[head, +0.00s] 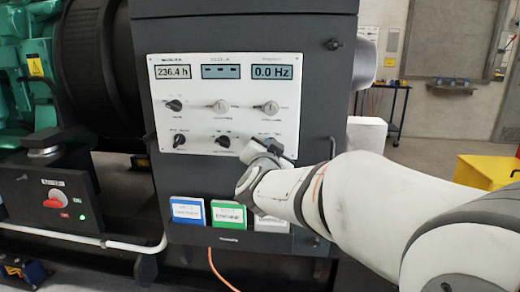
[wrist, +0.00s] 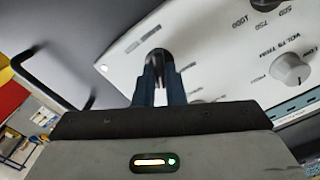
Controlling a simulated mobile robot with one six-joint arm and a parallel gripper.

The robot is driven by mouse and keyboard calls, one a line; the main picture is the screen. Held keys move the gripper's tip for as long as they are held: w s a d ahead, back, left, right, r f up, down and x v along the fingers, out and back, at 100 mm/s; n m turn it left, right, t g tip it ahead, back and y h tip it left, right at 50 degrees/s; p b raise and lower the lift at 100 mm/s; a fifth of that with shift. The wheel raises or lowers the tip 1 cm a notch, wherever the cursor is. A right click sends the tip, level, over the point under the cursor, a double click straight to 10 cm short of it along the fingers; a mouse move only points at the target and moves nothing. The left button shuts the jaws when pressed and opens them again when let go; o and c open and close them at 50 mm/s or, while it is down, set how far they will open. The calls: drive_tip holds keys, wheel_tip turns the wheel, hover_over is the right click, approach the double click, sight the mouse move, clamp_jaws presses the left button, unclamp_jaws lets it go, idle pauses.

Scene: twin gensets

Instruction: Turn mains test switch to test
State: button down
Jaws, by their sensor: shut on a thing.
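The white control panel (head: 228,103) on the dark cabinet carries two rows of rotary knobs. In the wrist view my gripper (wrist: 158,78) has its two dark fingers closed around a black knob (wrist: 157,56) near a corner of the panel. I take this knob to be the mains test switch; its label is too small and partly hidden to read, and I cannot tell its pointer position. In the head view my wrist (head: 262,175) covers the lower right knob place, so the fingers and knob are hidden there.
A pale trim knob (wrist: 292,70) sits beside the gripped one. A black lower-left knob (head: 179,140) and lower-middle knob (head: 223,142) are on the same row. A dark cabinet handle (wrist: 45,80) stands out nearby. Blue (head: 188,212) and green (head: 228,215) labelled holders hang below.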

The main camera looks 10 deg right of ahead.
drive_tip(key=c, duration=1.5)
unclamp_jaws()
drive_tip(key=p+v, duration=0.1)
drive_tip(key=v, duration=0.6)
drive_tip(key=shift+s+a+p, duration=0.15)
drive_tip(key=shift+s+p, duration=0.2)
